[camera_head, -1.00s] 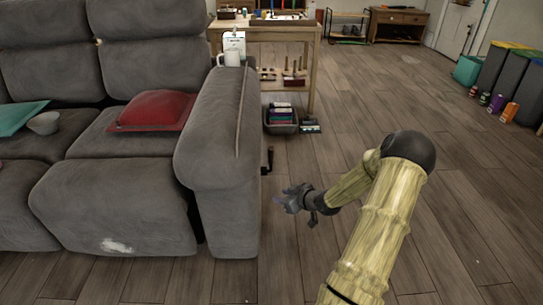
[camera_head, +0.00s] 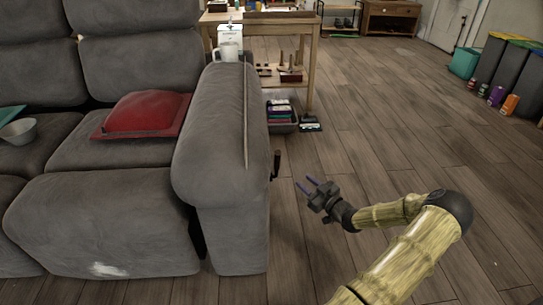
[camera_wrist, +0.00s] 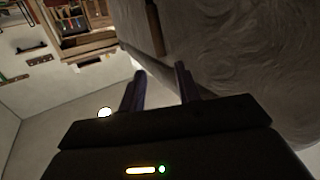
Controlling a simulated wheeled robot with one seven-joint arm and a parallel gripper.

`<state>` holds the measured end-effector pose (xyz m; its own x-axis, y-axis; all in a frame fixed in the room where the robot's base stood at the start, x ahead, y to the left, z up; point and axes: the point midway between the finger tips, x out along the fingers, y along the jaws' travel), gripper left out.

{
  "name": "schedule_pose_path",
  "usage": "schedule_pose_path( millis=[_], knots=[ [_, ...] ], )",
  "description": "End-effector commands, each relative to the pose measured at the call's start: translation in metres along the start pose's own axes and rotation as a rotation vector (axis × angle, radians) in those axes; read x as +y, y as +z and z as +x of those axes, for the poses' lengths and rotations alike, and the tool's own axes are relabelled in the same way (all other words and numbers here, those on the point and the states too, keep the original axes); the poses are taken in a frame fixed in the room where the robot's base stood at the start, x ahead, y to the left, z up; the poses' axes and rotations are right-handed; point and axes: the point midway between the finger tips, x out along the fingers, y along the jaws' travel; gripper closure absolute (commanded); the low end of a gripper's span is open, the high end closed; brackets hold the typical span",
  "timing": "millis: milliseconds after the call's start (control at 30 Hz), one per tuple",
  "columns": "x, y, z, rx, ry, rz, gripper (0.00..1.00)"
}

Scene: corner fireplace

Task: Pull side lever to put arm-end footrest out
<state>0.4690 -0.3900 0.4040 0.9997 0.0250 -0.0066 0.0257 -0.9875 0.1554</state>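The dark side lever (camera_head: 276,164) sticks up from the outer side of the sofa arm. My gripper (camera_head: 304,183) is to the right of the lever, a little lower in the picture, with its fingers pointing towards it. The fingers are apart with nothing between them. In the wrist view my gripper (camera_wrist: 159,69) is open beside the grey sofa side (camera_wrist: 240,60). A dark upright bar at the top there may be the lever.
A red cushion (camera_head: 143,115) lies on the seat. A white mug (camera_head: 229,51) stands at the back of the sofa arm. A wooden table (camera_head: 312,60) and a bin of coloured items (camera_head: 281,127) are behind. The wooden floor (camera_head: 390,130) to the right is clear.

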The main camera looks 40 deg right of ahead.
Motion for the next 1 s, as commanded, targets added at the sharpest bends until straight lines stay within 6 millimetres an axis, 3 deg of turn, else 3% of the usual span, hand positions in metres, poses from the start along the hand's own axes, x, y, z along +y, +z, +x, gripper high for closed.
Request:
schedule_pose_path(
  millis=[333,533,1000],
  knots=[
    [0.005,0.001,-0.004,0.005,0.011,-0.002,0.67],
    [0.004,0.003,0.006,0.004,0.01,-0.003,0.67],
    [-0.003,0.003,0.088,0.008,-0.003,-0.003,0.67]
  ],
)
